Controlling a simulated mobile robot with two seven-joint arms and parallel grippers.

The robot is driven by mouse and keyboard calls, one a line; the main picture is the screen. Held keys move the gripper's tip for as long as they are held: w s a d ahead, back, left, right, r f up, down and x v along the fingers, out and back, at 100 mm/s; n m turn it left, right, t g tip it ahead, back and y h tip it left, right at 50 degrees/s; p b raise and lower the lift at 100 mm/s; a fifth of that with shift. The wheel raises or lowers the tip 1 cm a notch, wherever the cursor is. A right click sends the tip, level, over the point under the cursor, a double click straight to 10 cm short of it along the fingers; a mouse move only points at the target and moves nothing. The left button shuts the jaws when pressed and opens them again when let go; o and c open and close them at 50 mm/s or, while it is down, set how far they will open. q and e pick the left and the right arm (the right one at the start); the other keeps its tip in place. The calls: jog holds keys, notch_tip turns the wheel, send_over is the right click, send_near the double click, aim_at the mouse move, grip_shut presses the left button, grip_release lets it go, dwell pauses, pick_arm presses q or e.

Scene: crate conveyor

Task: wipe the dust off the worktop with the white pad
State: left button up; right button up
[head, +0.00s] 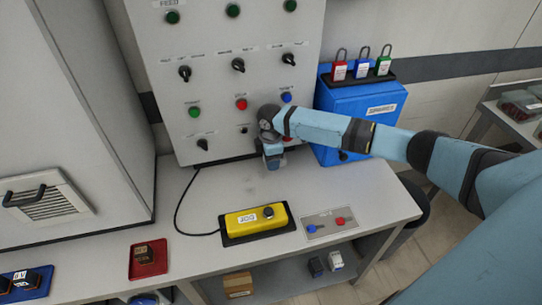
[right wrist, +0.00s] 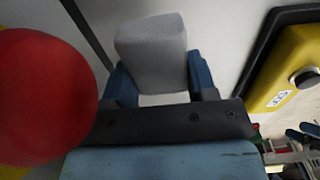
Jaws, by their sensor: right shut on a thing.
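My right gripper (head: 272,160) is over the back of the pale grey worktop (head: 338,190), close to the control panel. In the right wrist view its two blue fingers (right wrist: 160,85) are shut on the white pad (right wrist: 150,45), a pale block. In the head view the pad is hidden by the gripper, and I cannot tell whether it touches the worktop. A faint grey smudge, perhaps dust, shows on the worktop (head: 250,193) left of and in front of the gripper. My left gripper is in neither view.
A yellow control box (head: 250,222) with a black cable sits in front of the gripper. The upright control panel (head: 222,75) stands behind. A red round button (right wrist: 45,95) looms close in the wrist view. A blue padlock box (head: 355,110) stands right; a red tray (head: 148,262) lies front left.

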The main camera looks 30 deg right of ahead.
notch_tip(320, 180, up, 2)
jog(key=shift+r+p, duration=0.1)
jog(key=shift+p, duration=0.75)
jog(key=shift+r+p, duration=0.6)
jog(key=shift+p, duration=0.15)
